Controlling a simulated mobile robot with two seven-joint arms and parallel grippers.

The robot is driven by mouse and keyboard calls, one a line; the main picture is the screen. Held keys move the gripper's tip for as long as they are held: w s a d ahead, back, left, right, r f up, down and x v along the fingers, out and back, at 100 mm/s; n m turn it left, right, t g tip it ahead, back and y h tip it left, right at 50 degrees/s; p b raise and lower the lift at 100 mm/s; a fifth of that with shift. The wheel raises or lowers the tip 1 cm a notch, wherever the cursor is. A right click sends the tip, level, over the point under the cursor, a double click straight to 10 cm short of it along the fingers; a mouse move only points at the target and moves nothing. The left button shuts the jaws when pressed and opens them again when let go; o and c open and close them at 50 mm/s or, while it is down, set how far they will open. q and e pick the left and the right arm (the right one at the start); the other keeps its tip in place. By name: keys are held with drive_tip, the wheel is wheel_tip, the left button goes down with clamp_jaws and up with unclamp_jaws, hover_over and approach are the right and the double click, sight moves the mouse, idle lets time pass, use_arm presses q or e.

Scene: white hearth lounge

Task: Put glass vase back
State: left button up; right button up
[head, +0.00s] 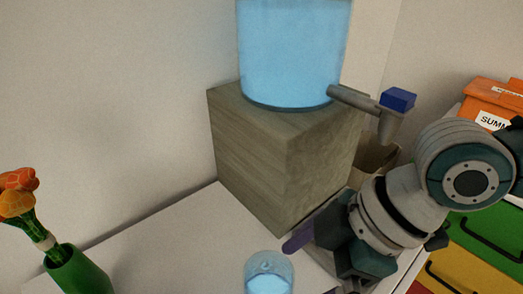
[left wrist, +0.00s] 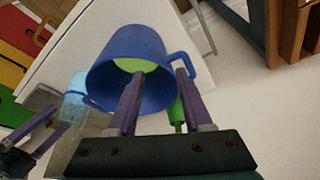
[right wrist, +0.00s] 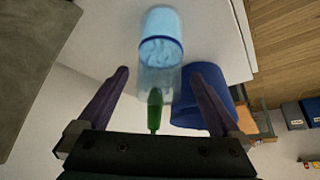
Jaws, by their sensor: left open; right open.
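The glass vase (head: 268,276), clear with light-blue water at its bottom, stands on the white top at the lower edge of the head view, partly cut off. It also shows in the right wrist view (right wrist: 160,62), with its clear mouth towards me, and in the left wrist view (left wrist: 74,88). My right gripper (right wrist: 157,72) is open, its purple fingers spread to either side of the vase. In the head view one purple finger shows close beside it. My left gripper (left wrist: 160,73) is open, its fingertips in front of a blue mug (left wrist: 135,48); contact is unclear.
A wooden block (head: 285,165) carries a water tank (head: 292,50) with a blue-handled tap (head: 397,100) behind the vase. A green vase (head: 78,272) with orange flowers stands left. The blue mug also shows beside the right finger (right wrist: 207,82). Coloured drawers (head: 480,240) are at right.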

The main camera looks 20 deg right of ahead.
drive_tip(key=w+v, duration=0.1)
drive_tip(key=v, duration=0.3)
drive_tip(key=s+a+r+m+t, duration=0.25)
drive_tip(key=s+a, duration=0.25)
drive_tip(key=a, duration=0.3)
drive_tip(key=s+d+m+g+h, duration=0.1)
drive_tip(key=s+d+m+h, duration=0.4)
drive_tip(key=d+m, duration=0.4)
drive_tip(key=s+d, duration=0.1)
drive_tip(key=d, duration=0.2)
drive_tip(key=shift+d+f, duration=0.2)
